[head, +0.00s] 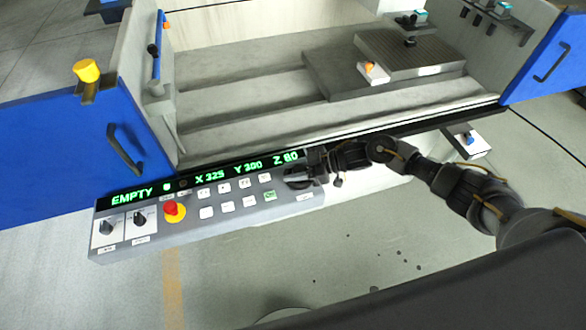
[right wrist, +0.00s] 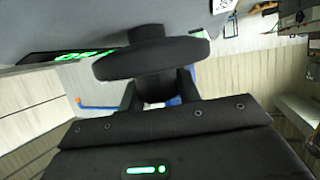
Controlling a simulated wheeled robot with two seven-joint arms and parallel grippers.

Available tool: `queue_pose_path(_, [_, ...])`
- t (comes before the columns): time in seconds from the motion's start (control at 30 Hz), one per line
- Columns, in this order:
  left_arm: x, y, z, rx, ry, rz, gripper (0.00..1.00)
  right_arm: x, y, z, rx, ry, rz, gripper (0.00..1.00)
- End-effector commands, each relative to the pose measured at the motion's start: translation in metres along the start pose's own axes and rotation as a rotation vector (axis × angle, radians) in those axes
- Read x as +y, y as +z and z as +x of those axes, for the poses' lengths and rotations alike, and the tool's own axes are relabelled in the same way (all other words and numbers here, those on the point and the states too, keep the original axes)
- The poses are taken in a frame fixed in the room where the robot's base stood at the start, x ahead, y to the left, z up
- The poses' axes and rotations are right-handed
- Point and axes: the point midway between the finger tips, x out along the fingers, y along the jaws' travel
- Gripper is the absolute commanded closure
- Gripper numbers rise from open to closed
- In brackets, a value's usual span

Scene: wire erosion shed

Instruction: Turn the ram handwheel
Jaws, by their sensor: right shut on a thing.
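The ram handwheel (head: 296,183) is a dark round wheel at the right end of the grey control panel. It is partly hidden by my right gripper (head: 312,172), which reaches it from the right. In the right wrist view the handwheel (right wrist: 150,62) shows as a black disc on a short hub against the grey panel. My right gripper (right wrist: 160,92) is shut on a dark part at the wheel's near side, likely its grip. My left gripper is not in view.
The control panel (head: 236,215) carries a red stop button (head: 174,211), two dark knobs, several white keys and a green-lettered display (head: 205,178) reading EMPTY, X 325, Y 300, Z 80. Behind is the open machine tank between blue doors (head: 55,160). Floor in front is clear.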

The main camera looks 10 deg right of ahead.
Motion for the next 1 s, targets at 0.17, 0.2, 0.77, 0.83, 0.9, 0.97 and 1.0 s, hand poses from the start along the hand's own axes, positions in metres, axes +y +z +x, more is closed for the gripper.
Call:
queue_pose_path(0.17, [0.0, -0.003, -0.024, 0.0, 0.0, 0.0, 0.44, -0.001, -0.002, -0.002, -0.005, 0.099, 0.049, 0.9])
queue_pose_path(0.2, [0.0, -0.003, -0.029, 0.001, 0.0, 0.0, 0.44, -0.001, -0.002, -0.002, -0.005, 0.128, 0.061, 0.9])
queue_pose_path(0.77, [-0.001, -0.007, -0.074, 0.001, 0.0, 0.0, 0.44, 0.005, 0.002, -0.003, -0.008, 0.514, 0.221, 0.9])
queue_pose_path(0.83, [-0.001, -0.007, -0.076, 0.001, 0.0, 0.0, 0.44, 0.006, 0.003, -0.003, -0.008, 0.545, 0.234, 0.9])
queue_pose_path(0.9, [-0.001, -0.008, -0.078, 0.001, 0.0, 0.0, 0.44, 0.007, 0.004, -0.003, -0.008, 0.571, 0.243, 0.9])
queue_pose_path(0.97, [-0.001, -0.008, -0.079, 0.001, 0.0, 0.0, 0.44, 0.007, 0.004, -0.003, -0.009, 0.59, 0.25, 0.9])
queue_pose_path(1.0, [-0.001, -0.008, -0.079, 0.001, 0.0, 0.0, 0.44, 0.008, 0.004, -0.003, -0.009, 0.6, 0.254, 0.9])
